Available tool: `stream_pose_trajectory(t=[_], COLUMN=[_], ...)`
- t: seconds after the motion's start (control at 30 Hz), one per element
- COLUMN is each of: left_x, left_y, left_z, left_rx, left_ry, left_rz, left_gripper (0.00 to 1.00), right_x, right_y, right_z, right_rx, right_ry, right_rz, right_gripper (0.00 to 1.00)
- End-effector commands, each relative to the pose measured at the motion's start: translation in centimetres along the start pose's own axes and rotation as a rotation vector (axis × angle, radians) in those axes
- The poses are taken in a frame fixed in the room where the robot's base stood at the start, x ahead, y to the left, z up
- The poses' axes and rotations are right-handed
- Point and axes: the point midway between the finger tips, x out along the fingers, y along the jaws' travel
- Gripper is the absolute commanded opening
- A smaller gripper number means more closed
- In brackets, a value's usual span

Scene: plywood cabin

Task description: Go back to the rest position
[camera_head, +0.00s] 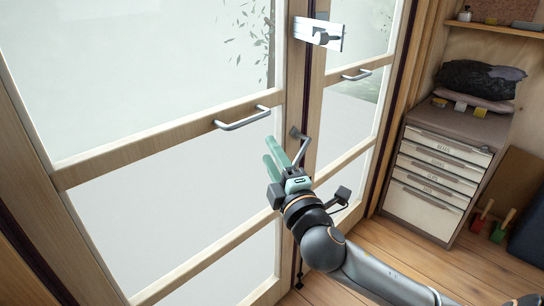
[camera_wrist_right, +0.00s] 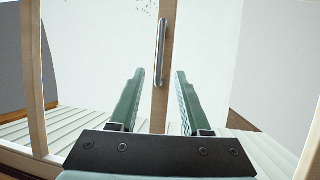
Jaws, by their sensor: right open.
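My right gripper (camera_head: 276,152) is in front of the glazed wooden doors in the head view, its green fingers pointing at the door frame. In the right wrist view the two fingers (camera_wrist_right: 157,98) stand apart with nothing between them. A metal handle (camera_wrist_right: 161,50) appears beyond the fingertips there, and I cannot tell how far off it is. In the head view a bar handle (camera_head: 243,119) on the left door is just above and left of the fingers. A lever-like handle (camera_head: 299,147) is close beside the gripper. My left gripper is not in view.
A second bar handle (camera_head: 357,75) is on the right door, below a white latch plate (camera_head: 318,33). A drawer cabinet (camera_head: 440,170) with dark bags (camera_head: 478,80) on top stands at the right. Brushes (camera_head: 492,222) stand near it. Some wooden floor (camera_head: 425,262) is clear.

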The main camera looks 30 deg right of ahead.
Motion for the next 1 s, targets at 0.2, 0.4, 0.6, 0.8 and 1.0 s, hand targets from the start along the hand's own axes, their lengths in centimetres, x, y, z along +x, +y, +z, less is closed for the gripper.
stream_pose_trajectory(t=[0.2,0.4,0.6,0.8,1.0], left_x=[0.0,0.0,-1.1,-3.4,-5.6], left_y=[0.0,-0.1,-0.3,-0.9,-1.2], left_z=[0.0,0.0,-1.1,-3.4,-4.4], left_rx=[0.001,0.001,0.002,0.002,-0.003], left_ry=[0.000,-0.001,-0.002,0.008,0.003], left_rz=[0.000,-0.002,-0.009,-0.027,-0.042], left_gripper=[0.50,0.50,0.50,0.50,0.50], right_x=[0.0,0.0,-0.8,-7.8,-19.1], right_y=[0.0,-0.1,-5.3,-17.6,-25.8], right_z=[0.0,0.0,-0.8,-2.8,-4.5], right_rx=[0.000,0.002,0.134,0.544,0.993], right_ry=[0.000,0.000,0.024,-0.012,-0.205], right_rz=[0.000,-0.003,-0.172,-0.571,-0.870], right_gripper=[0.47,0.47,0.47,0.47,0.47])
